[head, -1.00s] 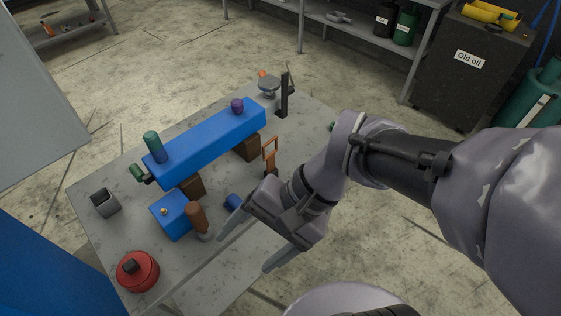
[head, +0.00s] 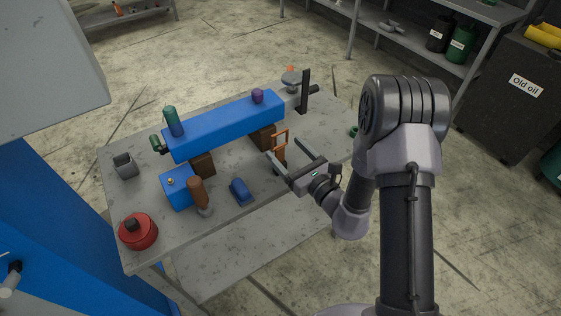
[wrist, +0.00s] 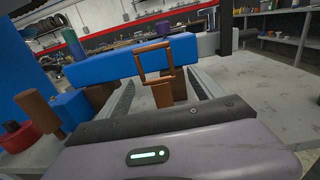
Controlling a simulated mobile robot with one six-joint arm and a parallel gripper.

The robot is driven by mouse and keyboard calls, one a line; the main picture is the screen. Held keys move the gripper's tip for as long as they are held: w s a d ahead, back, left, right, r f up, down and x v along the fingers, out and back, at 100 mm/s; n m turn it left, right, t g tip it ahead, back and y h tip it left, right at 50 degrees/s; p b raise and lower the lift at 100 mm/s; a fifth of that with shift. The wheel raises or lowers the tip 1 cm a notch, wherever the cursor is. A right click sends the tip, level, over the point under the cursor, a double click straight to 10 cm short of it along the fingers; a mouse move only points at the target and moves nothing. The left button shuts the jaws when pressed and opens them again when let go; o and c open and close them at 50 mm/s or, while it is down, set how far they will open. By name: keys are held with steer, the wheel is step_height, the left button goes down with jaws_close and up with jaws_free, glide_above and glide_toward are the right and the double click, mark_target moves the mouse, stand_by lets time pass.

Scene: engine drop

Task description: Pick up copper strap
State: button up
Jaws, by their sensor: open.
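The copper strap (head: 279,143) is an orange-brown rectangular loop standing upright on a brown base near the front right of the table. It also shows in the wrist view (wrist: 155,61), straight ahead of my gripper. My gripper (head: 290,150) is open, with one finger on each side of the strap in the head view. In the wrist view the fingers (wrist: 165,95) point forward toward the strap and its base, with nothing visibly clamped. I cannot tell whether either finger touches it.
A long blue block (head: 226,126) lies on brown supports behind the strap. A smaller blue box (head: 177,189), a brown-handled tool (head: 197,191), a dark blue piece (head: 241,192) and a red canister (head: 138,232) stand left. A black upright (head: 305,92) is at back right.

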steer(key=b+x, duration=0.1)
steer(key=x, duration=0.5)
steer(key=shift+w+a, duration=0.1)
steer(key=shift+a, duration=0.2)
jaws_close()
